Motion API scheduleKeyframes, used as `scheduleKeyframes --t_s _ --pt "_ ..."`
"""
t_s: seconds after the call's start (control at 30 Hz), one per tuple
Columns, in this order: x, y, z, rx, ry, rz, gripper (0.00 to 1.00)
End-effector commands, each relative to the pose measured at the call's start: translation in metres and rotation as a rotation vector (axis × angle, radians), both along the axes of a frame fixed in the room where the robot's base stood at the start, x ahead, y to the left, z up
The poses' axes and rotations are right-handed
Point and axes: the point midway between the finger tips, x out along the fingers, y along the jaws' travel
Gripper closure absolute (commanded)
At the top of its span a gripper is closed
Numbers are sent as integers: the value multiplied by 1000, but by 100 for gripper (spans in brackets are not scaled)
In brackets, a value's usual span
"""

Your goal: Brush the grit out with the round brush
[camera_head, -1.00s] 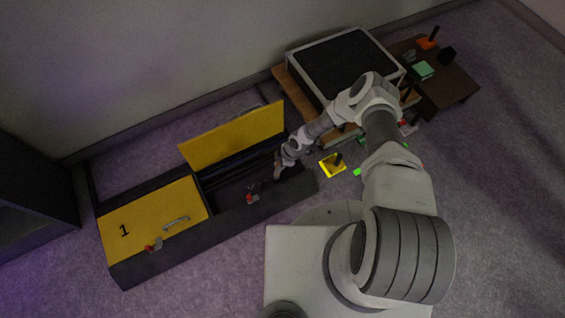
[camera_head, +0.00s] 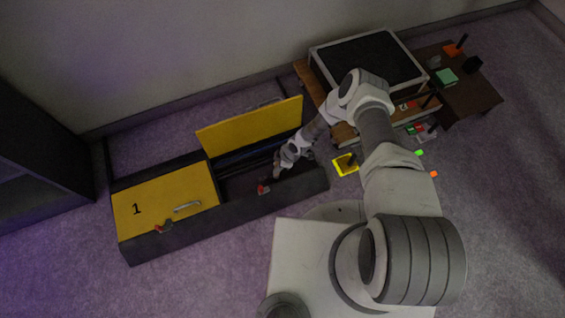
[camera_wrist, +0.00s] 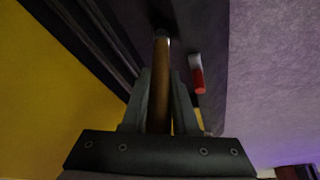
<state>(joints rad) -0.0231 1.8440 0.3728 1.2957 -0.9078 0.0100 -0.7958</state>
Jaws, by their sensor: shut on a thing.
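My gripper (camera_wrist: 161,85) is shut on the wooden handle of the round brush (camera_wrist: 162,62). The handle points away from the wrist to a pale metal collar, and the dark bristle end blends into shadow. In the head view my gripper (camera_head: 277,171) is at the open section of the long dark trough (camera_head: 285,200), close to its front wall. The brush is too small and dark to make out there. Dark cable runs (camera_wrist: 82,38) lie along the trough's inside. The trough floor is in deep shadow, and I cannot make out any grit.
A yellow lid (camera_head: 250,127) stands raised behind the opening. A closed yellow lid (camera_head: 165,204) marked 1 covers the left section. A red latch (camera_head: 263,189) is on the front wall, near my gripper.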

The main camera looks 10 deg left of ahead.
Motion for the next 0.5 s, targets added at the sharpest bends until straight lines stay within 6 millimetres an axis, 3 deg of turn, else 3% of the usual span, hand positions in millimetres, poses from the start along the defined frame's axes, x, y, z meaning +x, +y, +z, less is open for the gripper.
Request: scheduleKeyframes --t_s 0.5 --pt "-14 27 0 0 -3 2 100"
